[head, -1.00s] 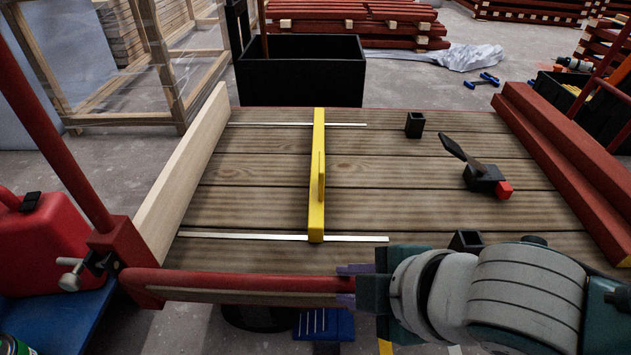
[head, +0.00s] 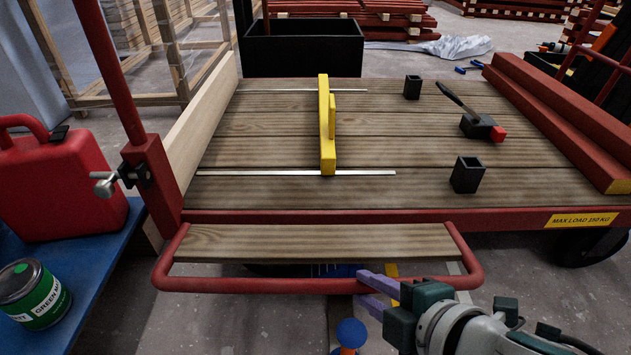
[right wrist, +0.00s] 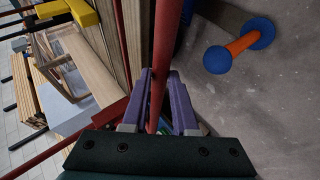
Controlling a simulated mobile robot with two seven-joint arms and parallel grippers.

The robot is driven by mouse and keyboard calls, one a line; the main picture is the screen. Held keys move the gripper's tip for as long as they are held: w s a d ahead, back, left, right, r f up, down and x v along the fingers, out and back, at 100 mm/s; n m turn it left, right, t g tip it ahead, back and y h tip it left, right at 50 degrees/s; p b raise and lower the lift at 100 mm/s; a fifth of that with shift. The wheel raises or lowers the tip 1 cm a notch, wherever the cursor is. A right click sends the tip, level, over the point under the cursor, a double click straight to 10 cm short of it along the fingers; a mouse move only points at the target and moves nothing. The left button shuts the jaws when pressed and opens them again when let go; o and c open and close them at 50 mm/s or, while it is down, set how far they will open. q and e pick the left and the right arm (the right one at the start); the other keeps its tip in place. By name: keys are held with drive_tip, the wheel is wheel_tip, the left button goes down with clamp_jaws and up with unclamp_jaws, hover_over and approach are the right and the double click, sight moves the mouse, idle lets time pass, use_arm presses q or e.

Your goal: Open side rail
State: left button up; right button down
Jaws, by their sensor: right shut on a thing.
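The side rail is a red tube frame (head: 300,286) with a wooden board (head: 320,243) inside it. In the head view it lies folded outward along the near edge of the cart deck (head: 260,155), roughly flat. My right gripper (head: 366,287) has its purple fingers on the outer red tube, right of its middle. In the right wrist view the tube (right wrist: 167,45) runs between the fingers of the gripper (right wrist: 160,92), which is shut on it. A latch pin (head: 108,186) shows on the left corner post (head: 150,172). My left gripper is not in view.
A yellow bar (head: 326,125), black sockets (head: 467,174) and a clamp-like tool (head: 480,125) are on the deck. A red canister (head: 60,185) and green can (head: 35,292) stand on a blue surface at left. A blue-and-orange object (head: 350,335) lies on the floor below the rail.

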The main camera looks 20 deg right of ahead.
drive_tip(key=shift+s+f+b, duration=0.15)
drive_tip(key=shift+f+b, duration=0.25)
drive_tip(key=shift+f, duration=0.45)
drive_tip(key=shift+s+f+b, duration=0.15)
drive_tip(key=shift+f+b, duration=0.25)
drive_tip(key=shift+f, duration=0.4)
drive_tip(key=c, duration=1.1)
unclamp_jaws()
drive_tip(key=o, duration=0.4)
drive_tip(key=shift+s+a, duration=0.1)
drive_tip(key=p+v, duration=0.6)
drive_tip(key=v, duration=0.4)
drive_tip(key=shift+r, duration=0.1)
